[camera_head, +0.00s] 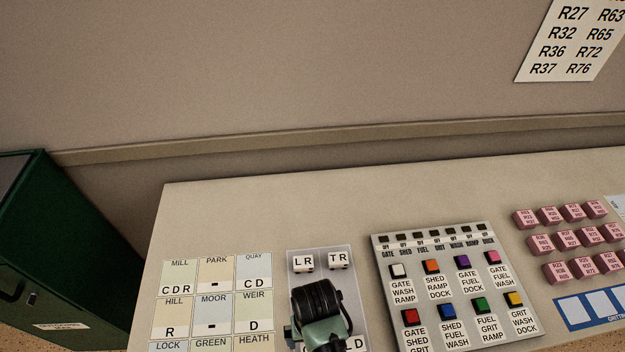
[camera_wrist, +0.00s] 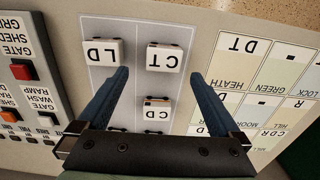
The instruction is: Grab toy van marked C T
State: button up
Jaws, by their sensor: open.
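The toy van marked C T (camera_wrist: 165,57) is a small white block with black letters, standing on a grey panel (camera_wrist: 108,18) in the wrist view. My gripper (camera_wrist: 160,73) is open above the panel, with one blue finger on either side. The C T van shows between and just beyond the fingertips, apparently not held. The van marked C D (camera_wrist: 157,114) shows between the fingers, nearer my palm. The van marked L D (camera_wrist: 101,54) is left of the left finger. In the head view my arm hides the C T van.
Vans marked L R (camera_head: 303,262) and T R (camera_head: 338,260) stand at the panel's far end. A button board (camera_head: 382,262) is to the right, a chart of lettered cards (camera_head: 212,277) to the left. Pink blocks (camera_head: 575,240) stand farther right. The desk's back strip (camera_head: 260,210) is clear.

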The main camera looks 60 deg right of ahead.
jog(key=shift+s+a+f+p, duration=0.1)
jog(key=shift+a+f+p, duration=0.15)
jog(key=shift+f, duration=1.1)
jog(key=shift+a+f+p, duration=0.1)
jog(key=shift+a+f, duration=0.15)
jog(key=shift+f, duration=1.1)
jog(key=c, duration=1.4)
